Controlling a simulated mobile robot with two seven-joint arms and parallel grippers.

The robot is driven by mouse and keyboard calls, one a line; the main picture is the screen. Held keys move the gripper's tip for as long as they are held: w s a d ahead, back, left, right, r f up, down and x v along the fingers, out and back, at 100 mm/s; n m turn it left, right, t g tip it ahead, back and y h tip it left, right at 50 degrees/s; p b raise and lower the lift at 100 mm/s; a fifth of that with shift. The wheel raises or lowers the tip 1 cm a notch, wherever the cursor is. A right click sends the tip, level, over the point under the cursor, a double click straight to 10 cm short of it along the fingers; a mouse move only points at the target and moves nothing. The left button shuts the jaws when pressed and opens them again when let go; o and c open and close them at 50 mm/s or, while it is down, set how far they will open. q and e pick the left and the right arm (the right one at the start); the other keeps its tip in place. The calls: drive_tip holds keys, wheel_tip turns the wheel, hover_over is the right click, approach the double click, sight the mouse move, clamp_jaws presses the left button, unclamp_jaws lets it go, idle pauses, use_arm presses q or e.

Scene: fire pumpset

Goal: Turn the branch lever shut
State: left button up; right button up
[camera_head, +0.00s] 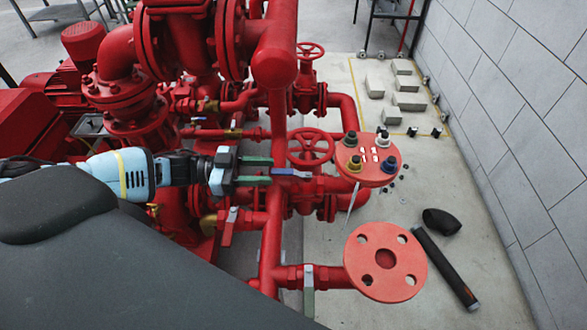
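My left gripper (271,170) reaches in from the left, its two dark green fingers pointing right with a clear gap between them. Other valve levers are a red one (229,228) below the gripper, pointing down, and a green one (309,291) on the lower branch by the large flange, also upright in the picture. Which of these is the branch lever is not marked. My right gripper is out of view.
A red handwheel (310,147) stands close to the fingertips. A round red plate (367,163) carries coloured caps, and a red flange (385,262) sticks out at lower right. A black elbow (441,221) and black tube (446,269) lie on the floor beside the grey wall (520,110).

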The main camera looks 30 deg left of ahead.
sight(293, 171)
use_arm(q)
drive_tip(key=p+x, duration=0.1)
drive_tip(key=x, duration=0.6)
drive_tip(key=shift+w+d, duration=0.1)
drive_tip(key=shift+w, duration=0.05)
clamp_jaws()
